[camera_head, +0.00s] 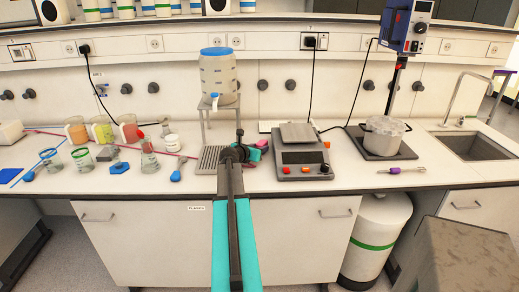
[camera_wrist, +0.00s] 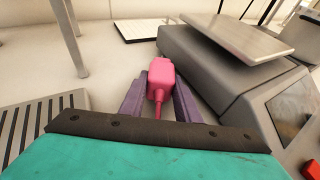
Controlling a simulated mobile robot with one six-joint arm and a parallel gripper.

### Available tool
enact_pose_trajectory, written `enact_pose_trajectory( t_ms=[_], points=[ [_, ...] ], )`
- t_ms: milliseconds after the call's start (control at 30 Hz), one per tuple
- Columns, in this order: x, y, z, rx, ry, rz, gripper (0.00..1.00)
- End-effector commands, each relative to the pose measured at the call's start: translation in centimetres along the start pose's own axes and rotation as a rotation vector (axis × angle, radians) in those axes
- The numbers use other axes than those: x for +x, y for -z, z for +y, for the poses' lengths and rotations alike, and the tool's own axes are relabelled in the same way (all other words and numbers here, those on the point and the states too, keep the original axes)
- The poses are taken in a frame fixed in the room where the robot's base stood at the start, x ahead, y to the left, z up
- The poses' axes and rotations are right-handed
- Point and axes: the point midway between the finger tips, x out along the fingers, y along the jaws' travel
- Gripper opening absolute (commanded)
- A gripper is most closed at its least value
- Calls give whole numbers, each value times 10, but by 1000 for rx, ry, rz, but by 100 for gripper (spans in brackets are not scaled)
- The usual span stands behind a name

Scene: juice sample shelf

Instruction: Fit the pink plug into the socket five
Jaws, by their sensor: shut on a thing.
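The pink plug (camera_wrist: 160,74) is between the two purple fingers of my gripper (camera_wrist: 159,88) in the wrist view, its body pointing away and its short cord end toward me. In the head view my gripper (camera_head: 257,151) is low over the bench, and a bit of the pink plug (camera_head: 262,144) shows beside it. My gripper is shut on the plug. Wall sockets line the rail behind the bench, including a bare one (camera_head: 237,41) behind the dispenser and another (camera_head: 154,44) to its left. I cannot read which is socket five.
A scale (camera_head: 302,160) stands close right of my gripper. A drip grate (camera_head: 208,159) and a dispenser (camera_head: 218,74) on a metal stand are to the left and behind. Black plugs (camera_head: 84,48) with hanging cords occupy some sockets. Beakers stand left; a pot (camera_head: 384,130) and sink lie right.

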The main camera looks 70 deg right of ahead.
Motion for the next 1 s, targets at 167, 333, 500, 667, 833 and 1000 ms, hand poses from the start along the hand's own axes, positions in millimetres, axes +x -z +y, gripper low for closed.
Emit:
enact_pose_trajectory(
  t_ms=[167, 333, 500, 667, 833, 1000],
  points=[
    [0, 0, 0, 0, 0, -1, 0],
    [1, 1, 0, 0, 1, 0, 0],
    [2, 3, -1, 1, 1, 0, 41],
    [2, 3, -1, 1, 1, 0, 48],
    [2, 2, -1, 1, 1, 0, 48],
    [-1, 0, -1, 1, 1, 0, 48]
  ],
)
